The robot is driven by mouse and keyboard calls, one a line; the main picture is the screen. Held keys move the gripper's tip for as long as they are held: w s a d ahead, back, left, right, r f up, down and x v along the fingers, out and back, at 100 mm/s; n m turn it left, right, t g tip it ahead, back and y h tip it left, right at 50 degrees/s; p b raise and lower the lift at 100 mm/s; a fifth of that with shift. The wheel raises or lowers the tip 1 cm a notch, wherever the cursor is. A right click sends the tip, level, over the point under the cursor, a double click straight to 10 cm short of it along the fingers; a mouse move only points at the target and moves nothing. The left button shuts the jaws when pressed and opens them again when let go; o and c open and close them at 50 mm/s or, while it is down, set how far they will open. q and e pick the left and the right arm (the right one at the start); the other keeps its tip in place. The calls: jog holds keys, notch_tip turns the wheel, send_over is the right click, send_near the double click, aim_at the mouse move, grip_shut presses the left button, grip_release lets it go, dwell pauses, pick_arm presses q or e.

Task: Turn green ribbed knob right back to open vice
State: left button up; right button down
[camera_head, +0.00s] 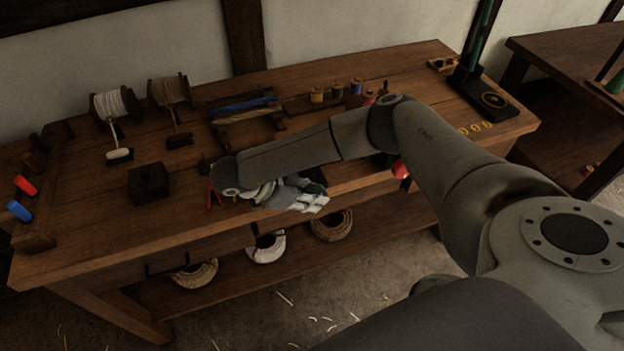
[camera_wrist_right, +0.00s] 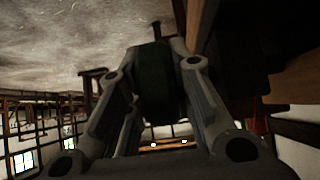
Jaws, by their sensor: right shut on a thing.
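The green ribbed knob (camera_wrist_right: 155,88) shows very dark in the right wrist view, between the two fingers of my right gripper (camera_wrist_right: 150,65). The fingers lie along both its sides and are shut on it. In the head view my right gripper (camera_head: 308,196) is at the front edge of the workbench, pointing right, with a small dark green part of the knob (camera_head: 316,187) showing at its fingers. My arm and gripper hide most of the knob, and I cannot make out the vice jaws. My left gripper is not in view.
The wooden workbench (camera_head: 95,225) carries a dark lidded box (camera_head: 149,183), two spools (camera_head: 115,103), a rack with blue cord (camera_head: 243,107) and red-handled pliers (camera_head: 213,198) close to my wrist. Rope coils (camera_head: 332,226) lie on the lower shelf. A red object (camera_head: 400,169) is at the front edge.

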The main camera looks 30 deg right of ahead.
jog(key=shift+w+a+r+h+p, duration=0.1)
jog(key=shift+r+h+p, duration=0.1)
jog(key=shift+h+p, duration=0.45)
jog(key=shift+f+g+h, duration=0.1)
jog(key=shift+g+h, duration=0.2)
jog(key=shift+h, duration=0.55)
jog(key=shift+f+h, duration=0.1)
jog(key=shift+h, duration=0.8)
jog(key=shift+g+h, duration=0.4)
jog(key=shift+h, duration=0.6)
jog(key=shift+f, duration=0.1)
jog(key=c, duration=1.6)
grip_release()
jog(key=shift+o, duration=0.2)
